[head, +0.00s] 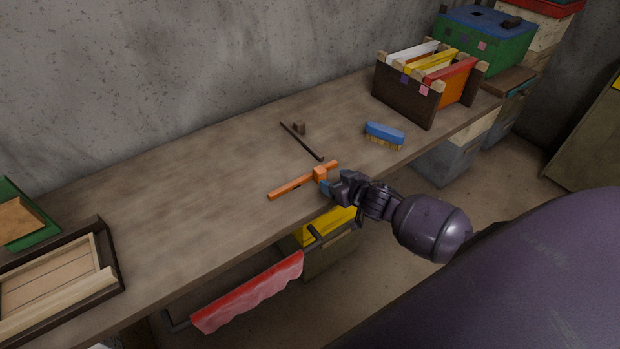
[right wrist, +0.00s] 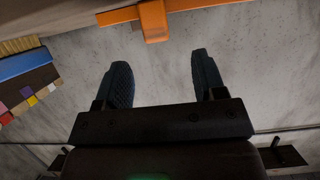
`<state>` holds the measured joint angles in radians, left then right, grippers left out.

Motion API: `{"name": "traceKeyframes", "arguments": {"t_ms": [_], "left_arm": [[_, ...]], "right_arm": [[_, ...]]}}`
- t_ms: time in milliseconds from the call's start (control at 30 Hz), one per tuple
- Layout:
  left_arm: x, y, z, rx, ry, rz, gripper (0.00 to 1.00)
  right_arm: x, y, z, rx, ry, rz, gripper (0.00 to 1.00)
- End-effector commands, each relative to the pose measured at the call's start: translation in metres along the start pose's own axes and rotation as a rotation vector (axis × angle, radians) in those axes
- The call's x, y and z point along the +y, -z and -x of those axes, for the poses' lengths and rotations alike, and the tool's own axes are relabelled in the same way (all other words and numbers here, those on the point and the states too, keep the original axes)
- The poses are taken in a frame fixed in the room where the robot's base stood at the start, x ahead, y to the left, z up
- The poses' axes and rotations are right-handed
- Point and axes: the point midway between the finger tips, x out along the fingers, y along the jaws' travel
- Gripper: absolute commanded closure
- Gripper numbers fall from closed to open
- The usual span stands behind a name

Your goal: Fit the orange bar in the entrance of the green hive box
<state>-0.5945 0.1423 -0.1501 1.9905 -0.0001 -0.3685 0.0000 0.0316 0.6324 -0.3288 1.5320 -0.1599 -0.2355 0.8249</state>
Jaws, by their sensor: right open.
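The orange bar (head: 290,186) lies on the wooden table near its front edge, with a raised block towards its right end. My right gripper (head: 331,183) is at that block in the head view. In the right wrist view the open fingers (right wrist: 160,63) are empty, and the bar's block (right wrist: 154,22) is beyond the fingertips, roughly in line with the gap between them. The green hive box (head: 483,45) with a blue top stands at the far right; its entrance cannot be made out. My left gripper is not in view.
A blue brush (head: 385,134) and a dark rod with a small block (head: 301,141) lie on the table (head: 160,205). A rack of coloured frames (head: 408,97) stands towards the green box. A wooden tray (head: 112,262) is at the left. The table's middle left is clear.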

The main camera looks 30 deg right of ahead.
Motion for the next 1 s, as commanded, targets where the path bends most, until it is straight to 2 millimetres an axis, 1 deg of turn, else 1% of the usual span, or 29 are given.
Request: {"name": "traceKeyframes", "arguments": {"t_ms": [33, 167, 267, 500, 600, 700, 900, 933, 1000], "left_arm": [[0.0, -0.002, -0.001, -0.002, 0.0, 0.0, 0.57], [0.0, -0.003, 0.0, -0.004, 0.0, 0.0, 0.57], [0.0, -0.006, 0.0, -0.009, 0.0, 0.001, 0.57], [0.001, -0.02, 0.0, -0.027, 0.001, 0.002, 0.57], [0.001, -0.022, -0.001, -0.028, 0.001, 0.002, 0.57], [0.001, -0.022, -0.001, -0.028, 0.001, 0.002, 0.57], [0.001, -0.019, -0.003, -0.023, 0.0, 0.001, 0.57], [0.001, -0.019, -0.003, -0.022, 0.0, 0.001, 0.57], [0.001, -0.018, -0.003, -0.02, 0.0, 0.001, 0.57]], "right_arm": [[0.0, 0.0, -0.005, 0.0, 0.0, 0.001, 0.36], [0.0, 0.0, -0.01, -0.001, 0.0, 0.001, 0.36], [0.001, 0.0, -0.018, 0.0, 0.0, 0.001, 0.36], [0.005, -0.003, -0.049, -0.002, 0.0, 0.001, 0.36], [0.005, -0.003, -0.057, -0.001, 0.0, 0.0, 0.36], [0.005, -0.001, -0.061, 0.0, 0.001, 0.0, 0.36], [0.005, -0.001, -0.061, 0.0, 0.001, 0.001, 0.36], [0.005, -0.001, -0.061, 0.0, 0.001, 0.001, 0.38], [0.005, -0.001, -0.061, 0.0, 0.0, 0.001, 0.48]]}}
